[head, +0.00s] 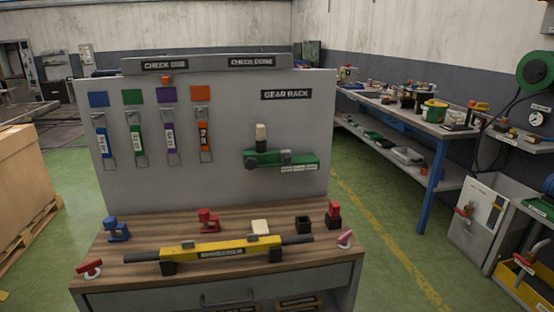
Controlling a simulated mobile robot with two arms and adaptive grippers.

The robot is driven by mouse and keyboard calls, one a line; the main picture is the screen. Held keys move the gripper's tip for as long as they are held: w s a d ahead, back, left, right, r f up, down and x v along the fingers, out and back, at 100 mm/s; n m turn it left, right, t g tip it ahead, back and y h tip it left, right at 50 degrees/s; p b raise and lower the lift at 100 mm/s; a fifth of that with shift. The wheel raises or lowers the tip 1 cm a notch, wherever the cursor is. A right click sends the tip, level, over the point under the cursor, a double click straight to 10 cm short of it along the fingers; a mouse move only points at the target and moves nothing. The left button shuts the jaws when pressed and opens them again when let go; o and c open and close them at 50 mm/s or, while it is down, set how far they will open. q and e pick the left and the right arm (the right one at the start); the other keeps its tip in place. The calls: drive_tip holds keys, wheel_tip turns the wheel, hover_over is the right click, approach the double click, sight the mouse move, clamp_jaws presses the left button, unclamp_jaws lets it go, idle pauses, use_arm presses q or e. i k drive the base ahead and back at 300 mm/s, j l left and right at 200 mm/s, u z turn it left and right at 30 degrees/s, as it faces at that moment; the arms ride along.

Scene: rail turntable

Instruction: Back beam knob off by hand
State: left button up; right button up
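A yellow beam (205,251) with black ends lies across the front of the wooden bench top (150,245), with a label on its front. A red knob-like part (88,267) lies at the bench's front left corner. Another pinkish-red one (345,239) is at the right edge, near the beam's right end but apart from it. A green device (290,158) hangs on the grey panel under the GEAR RACK sign, with a dark round knob (251,164) at its left end. I cannot tell which part is the back beam knob. Neither gripper is in view.
A blue clamp-like part (117,229), a red one (209,219), a cream block (260,227), a black holder (303,225) and a red-and-black part (334,214) stand behind the beam. Coloured tags hang on the panel (235,120). Green floor is open to the right.

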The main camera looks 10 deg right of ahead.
sight(250, 162)
drive_tip(key=i+l+u, duration=0.15)
drive_tip(key=l, duration=0.3)
drive_tip(key=i+l+u, duration=0.15)
drive_tip(key=l, duration=0.25)
drive_tip(key=i+l+u, duration=0.15)
drive_tip(key=l, duration=0.3)
drive_tip(key=l+u, duration=0.15)
drive_tip(key=l, duration=0.35)
drive_tip(key=i, duration=0.05)
